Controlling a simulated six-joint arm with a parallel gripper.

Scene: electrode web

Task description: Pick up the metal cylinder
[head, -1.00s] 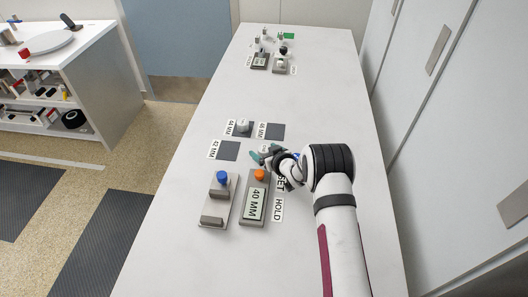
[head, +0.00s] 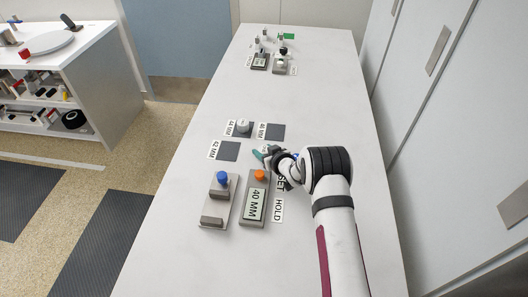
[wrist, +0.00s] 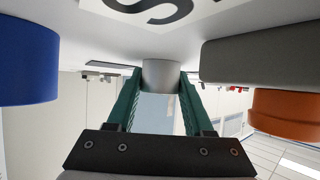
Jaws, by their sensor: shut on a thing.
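In the wrist view a short, light grey metal cylinder (wrist: 160,75) stands between the green fingertips of my gripper (wrist: 160,84). The fingers are shut on its sides. In the head view my gripper (head: 268,154) is low over the table, just beyond the box reading 40 MM (head: 255,200). Another metal cylinder (head: 243,125) stands on the dark pad by the 44 MM label.
An orange knob (head: 260,175) tops the 40 MM box. A grey fixture (head: 217,203) with a blue knob (head: 222,177) stands left of it. Empty dark pads lie by the 42 MM (head: 229,151) and 46 MM (head: 276,132) labels. The table's middle is clear.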

